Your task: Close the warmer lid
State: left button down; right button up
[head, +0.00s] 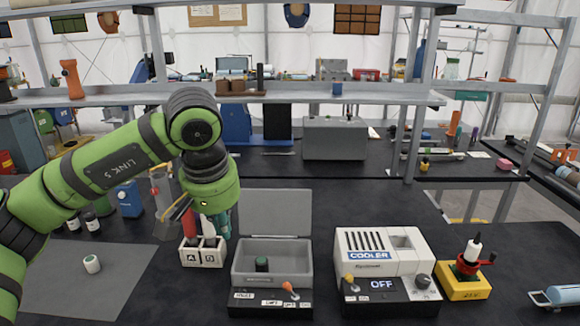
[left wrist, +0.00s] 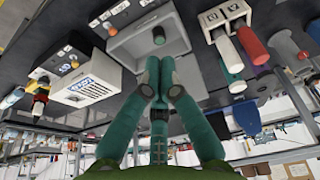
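The warmer (head: 272,278) is a grey box on a black base with an orange-tipped switch, standing in the middle front of the bench. Its grey lid (head: 275,212) stands open, upright at the back edge. A dark green-capped vial (head: 262,264) is inside the box; it also shows in the left wrist view (left wrist: 158,36). My left gripper (head: 224,228) is just left of the lid, its teal fingers pointing down. In the left wrist view its fingertips (left wrist: 160,68) are together with nothing visible between them, in front of the open warmer (left wrist: 122,48). My right gripper is not in view.
A white A/B rack (head: 202,256) with tubes stands close to the left of the warmer. A white cooler (head: 384,255) reading OFF stands to the right, with a yellow stand (head: 463,282) beyond it. A grey mat (head: 60,280) with a small white vial lies at left.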

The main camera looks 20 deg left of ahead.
aim_at(263, 213)
jog(key=i, duration=1.05)
